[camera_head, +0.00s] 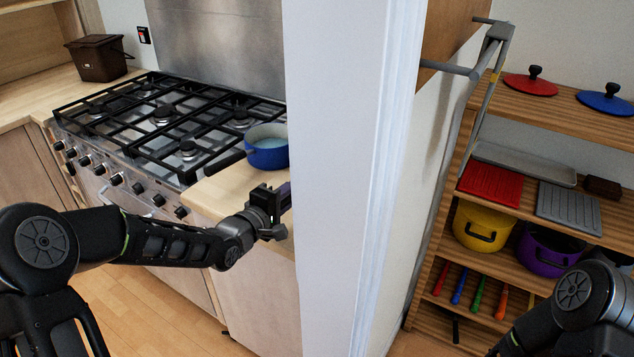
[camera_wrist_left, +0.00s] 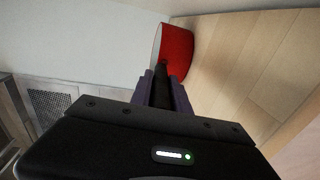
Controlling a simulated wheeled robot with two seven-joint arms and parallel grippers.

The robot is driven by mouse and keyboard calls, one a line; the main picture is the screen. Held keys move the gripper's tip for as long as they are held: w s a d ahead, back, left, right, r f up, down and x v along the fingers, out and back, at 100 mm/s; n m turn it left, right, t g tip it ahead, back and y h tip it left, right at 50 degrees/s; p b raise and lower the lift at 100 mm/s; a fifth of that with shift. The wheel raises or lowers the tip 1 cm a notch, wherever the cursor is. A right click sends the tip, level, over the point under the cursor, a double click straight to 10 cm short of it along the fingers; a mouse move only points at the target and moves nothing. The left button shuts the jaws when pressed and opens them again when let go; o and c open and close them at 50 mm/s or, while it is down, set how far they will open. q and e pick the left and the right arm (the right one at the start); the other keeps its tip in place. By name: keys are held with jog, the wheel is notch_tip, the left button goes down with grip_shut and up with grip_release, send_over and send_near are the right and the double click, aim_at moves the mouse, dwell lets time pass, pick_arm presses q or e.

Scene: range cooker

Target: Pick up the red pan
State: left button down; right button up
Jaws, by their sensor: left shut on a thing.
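The red pan (camera_wrist_left: 177,52) shows in the left wrist view, past my fingertips, at the edge of the wooden worktop (camera_wrist_left: 235,65). Its dark handle (camera_wrist_left: 161,90) runs back between the fingers of my left gripper (camera_wrist_left: 163,88), which is shut on it. I cannot tell whether the pan touches the worktop. In the head view my left gripper (camera_head: 277,200) is over the worktop right of the cooker, and the red pan is hidden behind the white wall edge. My right arm shows at the lower right of the head view, but its gripper is out of view.
A blue pan (camera_head: 267,150) stands on the worktop beside the gas cooker (camera_head: 165,125), its handle pointing left. The white wall edge (camera_head: 335,200) stands close right of my left gripper. Shelves (camera_head: 560,105) at right hold lids, trays, pots and utensils. A brown bin (camera_head: 98,60) stands back left.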

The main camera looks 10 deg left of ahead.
pick_arm(q)
jog(key=shift+r, duration=0.3)
